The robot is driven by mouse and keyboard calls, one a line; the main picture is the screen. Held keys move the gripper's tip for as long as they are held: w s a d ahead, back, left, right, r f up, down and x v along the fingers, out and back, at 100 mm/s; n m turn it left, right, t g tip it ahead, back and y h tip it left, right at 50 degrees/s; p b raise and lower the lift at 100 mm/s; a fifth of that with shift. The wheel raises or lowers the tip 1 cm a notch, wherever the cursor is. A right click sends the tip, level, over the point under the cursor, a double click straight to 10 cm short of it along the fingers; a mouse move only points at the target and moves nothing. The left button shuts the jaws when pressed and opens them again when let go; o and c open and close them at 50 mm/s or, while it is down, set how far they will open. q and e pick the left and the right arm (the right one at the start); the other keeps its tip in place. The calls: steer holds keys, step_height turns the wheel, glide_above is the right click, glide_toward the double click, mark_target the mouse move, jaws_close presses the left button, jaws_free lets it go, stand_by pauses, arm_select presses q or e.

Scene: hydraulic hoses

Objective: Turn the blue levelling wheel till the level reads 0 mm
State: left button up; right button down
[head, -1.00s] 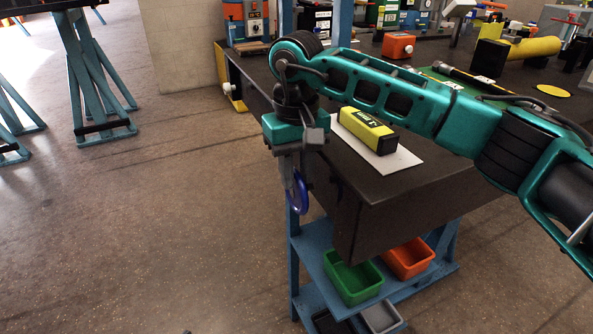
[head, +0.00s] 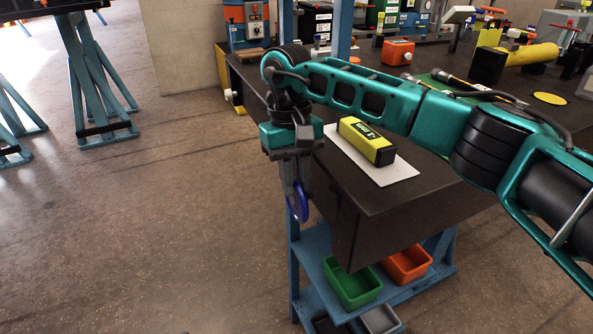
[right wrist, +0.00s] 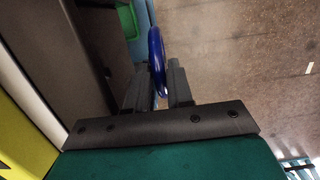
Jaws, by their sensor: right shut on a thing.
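The blue levelling wheel (head: 298,205) stands out from the near left end of the dark bench, below its top. In the right wrist view the wheel (right wrist: 156,55) shows edge-on between the fingers. My right gripper (head: 295,192) points down and is shut on the wheel's rim; its fingers also show in the right wrist view (right wrist: 158,88). The yellow and black level (head: 367,140) lies on a white plate (head: 398,174) on the bench top. Its reading cannot be made out. My left gripper is not in view.
The dark bench (head: 385,202) has a blue frame and a lower shelf with a green bin (head: 352,284) and an orange bin (head: 408,264). An orange box (head: 398,51) and a yellow cylinder (head: 530,54) stand farther back.

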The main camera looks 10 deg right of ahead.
steer(key=shift+w+a+g, duration=0.1)
steer(key=shift+w+g, duration=0.15)
steer(key=shift+g, duration=0.15)
steer(key=c, duration=1.4)
jaws_free()
steer(key=shift+o, duration=0.2)
steer(key=p+v, duration=0.4)
steer(key=v, duration=0.8)
steer(key=shift+a+r, duration=0.2)
steer(key=shift+r, duration=0.15)
steer(key=shift+w, duration=0.15)
